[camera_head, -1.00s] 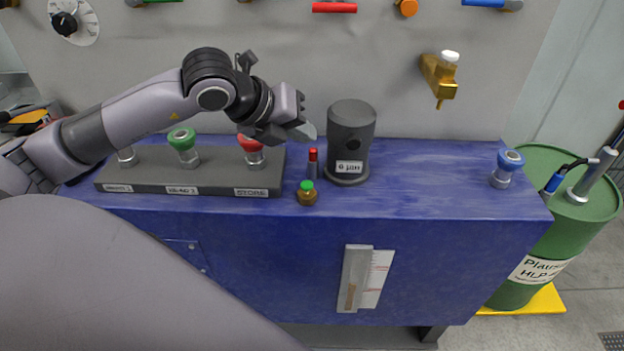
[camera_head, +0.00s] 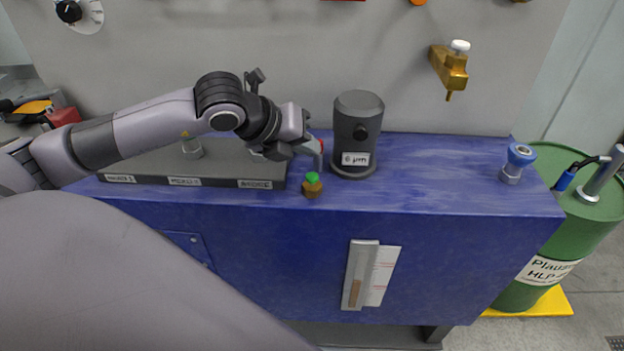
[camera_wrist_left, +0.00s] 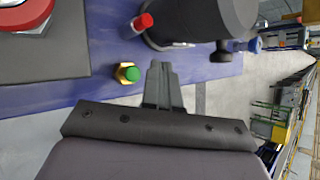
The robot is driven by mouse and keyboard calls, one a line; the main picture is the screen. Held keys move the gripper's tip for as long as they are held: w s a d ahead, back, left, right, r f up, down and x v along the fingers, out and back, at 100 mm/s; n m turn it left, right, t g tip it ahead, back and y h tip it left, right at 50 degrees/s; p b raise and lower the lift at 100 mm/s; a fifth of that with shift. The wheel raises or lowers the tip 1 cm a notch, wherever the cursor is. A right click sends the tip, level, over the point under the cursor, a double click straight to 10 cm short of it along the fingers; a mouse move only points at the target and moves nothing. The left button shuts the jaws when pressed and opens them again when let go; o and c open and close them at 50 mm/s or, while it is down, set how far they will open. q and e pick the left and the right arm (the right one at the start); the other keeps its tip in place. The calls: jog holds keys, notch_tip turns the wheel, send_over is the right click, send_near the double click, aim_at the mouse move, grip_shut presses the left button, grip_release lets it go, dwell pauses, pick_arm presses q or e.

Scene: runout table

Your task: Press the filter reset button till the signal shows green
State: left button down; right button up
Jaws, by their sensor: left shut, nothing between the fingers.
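A dark grey filter housing (camera_head: 358,110) with a white label stands on the blue table. Close to its left is a small red-capped post (camera_head: 321,146), mostly hidden behind my fingers; its red cap (camera_wrist_left: 143,22) shows in the left wrist view. In front is a green-capped brass piece (camera_head: 312,185), also in the left wrist view (camera_wrist_left: 128,74). I cannot tell which of these is the reset button or the signal. My left gripper (camera_head: 316,150) is shut and empty, its tips beside the red-capped post; contact is unclear. In the left wrist view its fingers (camera_wrist_left: 160,68) point toward the housing.
A grey valve block (camera_head: 130,167) with labels lies left, under my left arm. A blue-capped fitting (camera_head: 517,160) stands at the table's right end. A brass fitting (camera_head: 449,68) juts from the back panel. The blue table top (camera_head: 435,165) between housing and blue cap is clear.

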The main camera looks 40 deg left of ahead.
aim_at(307, 178)
pick_arm(q)
jog(key=shift+f+b, duration=1.55)
jog(key=shift+f, duration=0.2)
jog(key=shift+r, duration=0.1)
dwell(0.6)
jog(key=shift+f+b, duration=0.45)
jog(key=shift+b, duration=0.3)
jog(key=shift+f+b, duration=0.55)
jog(key=shift+b, duration=0.2)
dwell(0.5)
jog(key=shift+r, duration=0.1)
jog(key=shift+r+p, duration=0.4)
jog(key=shift+r, duration=0.45)
